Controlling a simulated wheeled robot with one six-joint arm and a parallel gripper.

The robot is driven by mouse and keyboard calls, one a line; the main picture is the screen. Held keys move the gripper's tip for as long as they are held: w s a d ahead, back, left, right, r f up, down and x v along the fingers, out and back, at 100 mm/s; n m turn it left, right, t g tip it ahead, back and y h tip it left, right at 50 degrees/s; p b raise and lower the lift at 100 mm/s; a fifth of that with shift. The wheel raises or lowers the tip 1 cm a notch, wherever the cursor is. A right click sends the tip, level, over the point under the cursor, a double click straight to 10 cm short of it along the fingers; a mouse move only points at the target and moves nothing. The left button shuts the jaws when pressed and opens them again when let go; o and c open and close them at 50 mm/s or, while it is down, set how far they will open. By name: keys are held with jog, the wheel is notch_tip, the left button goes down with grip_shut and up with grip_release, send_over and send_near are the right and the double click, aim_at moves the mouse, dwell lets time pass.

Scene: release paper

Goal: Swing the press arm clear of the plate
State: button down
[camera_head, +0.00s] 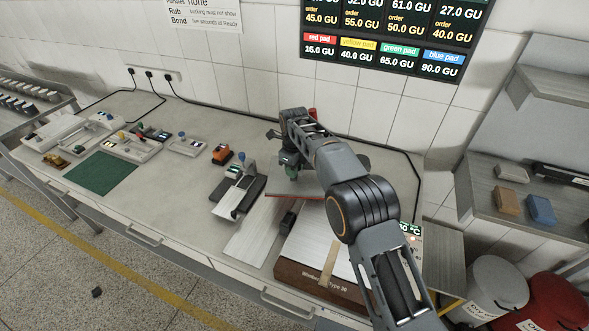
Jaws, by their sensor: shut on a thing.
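The plate (312,236) is a pale, flat surface on a brown base with lettering on its front, at the lower centre of the head view. A thin dark bar with a red edge (292,196) lies behind it and looks like part of the press arm. My gripper (290,172) points down just above this bar, left of my forearm. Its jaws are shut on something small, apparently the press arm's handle. The grip itself is too small to see clearly. My arm hides the right part of the plate and whatever stands behind it.
A tan strip (330,262) lies on the plate and a dark block (288,221) sits at its left edge. A small device with a white tray (236,197) and an orange block (222,154) stand to the left. A green mat (101,171) lies farther left.

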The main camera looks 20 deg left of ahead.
jog(key=c, duration=0.9)
grip_release()
